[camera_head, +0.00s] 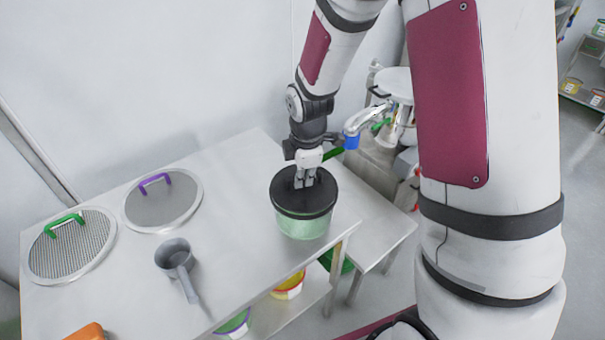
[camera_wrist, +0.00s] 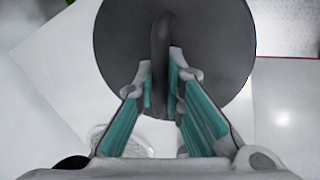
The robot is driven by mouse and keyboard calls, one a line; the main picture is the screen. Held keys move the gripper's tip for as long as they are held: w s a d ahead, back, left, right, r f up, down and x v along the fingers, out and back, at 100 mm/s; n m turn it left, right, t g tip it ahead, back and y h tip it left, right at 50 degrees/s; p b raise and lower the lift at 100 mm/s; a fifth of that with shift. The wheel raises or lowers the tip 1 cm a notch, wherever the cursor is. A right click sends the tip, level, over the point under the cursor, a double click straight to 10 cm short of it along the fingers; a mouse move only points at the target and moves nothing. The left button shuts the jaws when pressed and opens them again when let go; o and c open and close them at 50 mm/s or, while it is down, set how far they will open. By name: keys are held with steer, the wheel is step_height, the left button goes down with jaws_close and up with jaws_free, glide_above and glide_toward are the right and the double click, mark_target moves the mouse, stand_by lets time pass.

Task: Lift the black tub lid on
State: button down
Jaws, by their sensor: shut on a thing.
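The black tub lid (camera_head: 284,200) is round and dark and sits over the mouth of a translucent green tub (camera_head: 302,227) near the right end of the table. Whether it is fully seated on the rim I cannot tell. My gripper (camera_head: 306,180) is above the lid, shut on its raised handle. In the wrist view the lid (camera_wrist: 215,60) fills the top middle, and the two fingers of my gripper (camera_wrist: 160,85) close on the upright handle from both sides. The tub is hidden under the lid in the wrist view.
Coloured tubs (camera_head: 290,285) stand on the shelf below. A lower bench (camera_head: 375,225) adjoins at right.

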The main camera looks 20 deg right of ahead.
mark_target(305, 193)
steer(key=shift+f, duration=0.1)
steer(key=c, duration=1.6)
jaws_free()
step_height(305, 193, up, 12)
steer(key=s, duration=0.2)
steer(key=shift+s+f, duration=0.15)
steer(key=shift+s, duration=0.05)
steer(key=shift+a, duration=0.1)
